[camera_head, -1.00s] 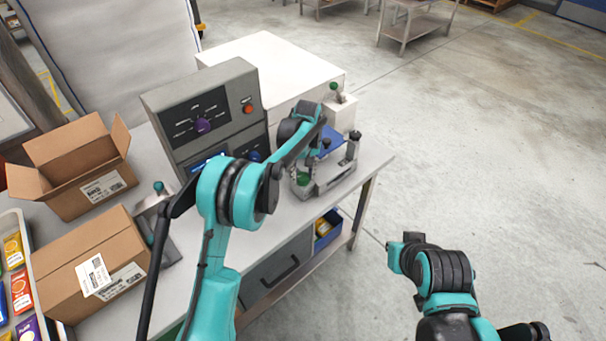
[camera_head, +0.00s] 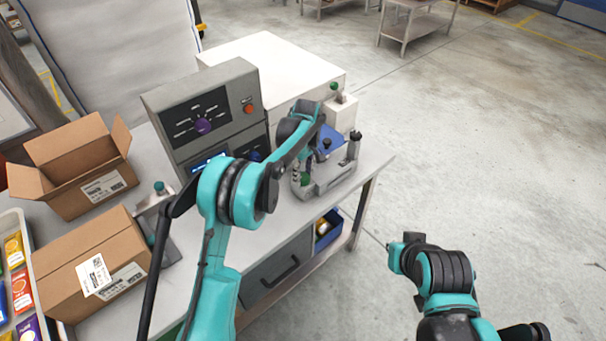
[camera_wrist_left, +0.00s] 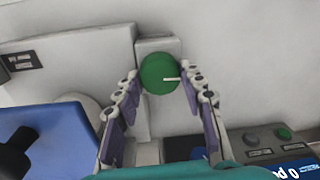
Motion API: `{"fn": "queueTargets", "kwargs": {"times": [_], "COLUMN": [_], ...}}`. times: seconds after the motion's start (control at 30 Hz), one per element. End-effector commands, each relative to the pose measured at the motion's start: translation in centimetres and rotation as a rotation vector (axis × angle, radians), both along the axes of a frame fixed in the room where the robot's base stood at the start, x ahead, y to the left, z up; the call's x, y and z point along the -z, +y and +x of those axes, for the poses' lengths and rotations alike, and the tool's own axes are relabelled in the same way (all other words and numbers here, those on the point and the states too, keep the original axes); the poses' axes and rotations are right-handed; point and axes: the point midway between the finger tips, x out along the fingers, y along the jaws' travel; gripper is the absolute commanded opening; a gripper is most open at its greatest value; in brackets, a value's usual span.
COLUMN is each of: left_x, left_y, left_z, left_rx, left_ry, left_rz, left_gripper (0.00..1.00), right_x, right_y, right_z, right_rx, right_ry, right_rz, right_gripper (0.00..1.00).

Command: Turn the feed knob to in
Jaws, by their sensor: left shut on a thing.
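A round green knob with a white pointer line (camera_wrist_left: 159,74) sits on a pale upright part in the left wrist view. The line points right in that picture. My left gripper (camera_wrist_left: 162,77) is shut on this knob, with one purple-padded finger on each side. In the head view my left gripper (camera_head: 300,172) reaches down at the near left side of the small grey device (camera_head: 335,183) with a blue plate (camera_head: 327,143). The green knob (camera_head: 305,181) shows there in part, low beside the fingers. I cannot read any label by it. My right gripper is not seen; only my right arm shows.
A grey control panel with a purple dial (camera_head: 203,125) stands left of the device. A white post with another green knob (camera_head: 333,86) stands behind. Two cardboard boxes (camera_head: 95,265) (camera_head: 75,165) occupy the left of the table. The floor at right is open.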

Motion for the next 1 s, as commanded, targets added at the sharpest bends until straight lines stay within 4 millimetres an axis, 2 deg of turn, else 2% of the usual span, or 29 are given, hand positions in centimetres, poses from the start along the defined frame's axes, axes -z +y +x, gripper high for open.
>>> {"fn": "queueTargets", "kwargs": {"times": [0.3,0.33,0.4,0.77,0.87,1.0], "left_x": [0.05,0.05,0.04,0.00,-0.01,-0.02], "left_y": [-0.04,-0.04,-0.04,-0.04,-0.08,-0.15], "left_z": [-0.03,-0.03,-0.02,0.01,0.00,-0.02], "left_rx": [0.000,0.000,0.000,0.020,0.085,0.255], "left_ry": [0.001,0.001,0.001,-0.001,0.000,0.000], "left_rz": [-0.001,-0.001,-0.001,-0.001,-0.001,-0.002], "left_gripper": [0.11,0.47,0.61,0.61,0.61,0.61], "right_x": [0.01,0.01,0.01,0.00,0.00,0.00], "right_y": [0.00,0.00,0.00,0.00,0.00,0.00], "right_z": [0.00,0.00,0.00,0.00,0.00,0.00], "right_rx": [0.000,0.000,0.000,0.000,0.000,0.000], "right_ry": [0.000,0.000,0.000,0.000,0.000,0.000], "right_rz": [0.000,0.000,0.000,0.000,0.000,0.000], "right_gripper": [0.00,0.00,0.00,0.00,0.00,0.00]}}
